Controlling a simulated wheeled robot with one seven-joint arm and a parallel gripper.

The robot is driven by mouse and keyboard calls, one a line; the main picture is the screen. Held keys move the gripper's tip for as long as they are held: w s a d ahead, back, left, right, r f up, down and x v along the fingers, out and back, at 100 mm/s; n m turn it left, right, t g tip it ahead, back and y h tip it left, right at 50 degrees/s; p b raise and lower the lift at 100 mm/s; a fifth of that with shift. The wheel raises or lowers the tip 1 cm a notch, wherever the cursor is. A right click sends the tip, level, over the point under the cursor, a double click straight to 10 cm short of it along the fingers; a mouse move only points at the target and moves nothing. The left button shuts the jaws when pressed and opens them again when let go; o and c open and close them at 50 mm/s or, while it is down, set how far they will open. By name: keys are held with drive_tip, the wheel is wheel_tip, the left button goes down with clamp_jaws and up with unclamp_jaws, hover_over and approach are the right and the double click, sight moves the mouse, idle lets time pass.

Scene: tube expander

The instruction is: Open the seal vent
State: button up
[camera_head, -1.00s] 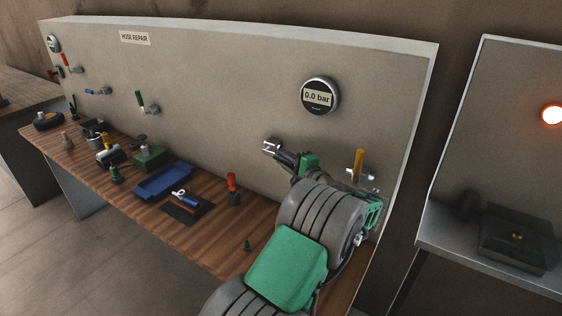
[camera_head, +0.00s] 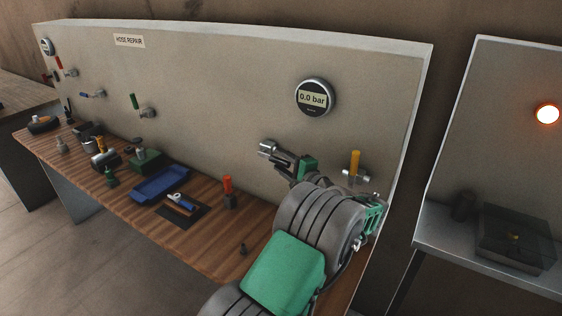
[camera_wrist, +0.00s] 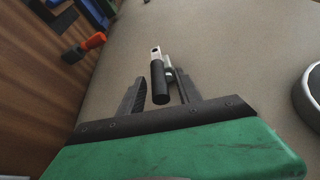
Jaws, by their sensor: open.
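A small valve with a black lever grip (camera_wrist: 159,84) and a silver end (camera_wrist: 155,52) is fixed to the grey panel. It has no readable label, so I cannot tell by name that it is the seal vent. My gripper (camera_wrist: 162,82) is open, with one finger on each side of the black grip; contact is not clear. In the head view my gripper (camera_head: 284,160) is at the panel, below and left of the round gauge (camera_head: 315,97), which reads 0.0 bar. The silver end of the valve (camera_head: 267,147) shows just past the fingers; the grip is mostly hidden there.
A yellow-handled valve (camera_head: 354,162) is close to the right of my wrist. Green (camera_head: 135,101), blue (camera_head: 87,94) and red (camera_head: 60,62) levers are farther left. A red-topped piece (camera_head: 228,185), blue tray (camera_head: 161,183) and several tools stand on the wooden bench (camera_head: 200,245).

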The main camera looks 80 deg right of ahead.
sight(290, 167)
drive_tip(key=b+v, duration=0.1)
drive_tip(key=v, duration=0.5)
drive_tip(key=shift+s+a, duration=0.2)
drive_tip(key=shift+s, duration=0.05)
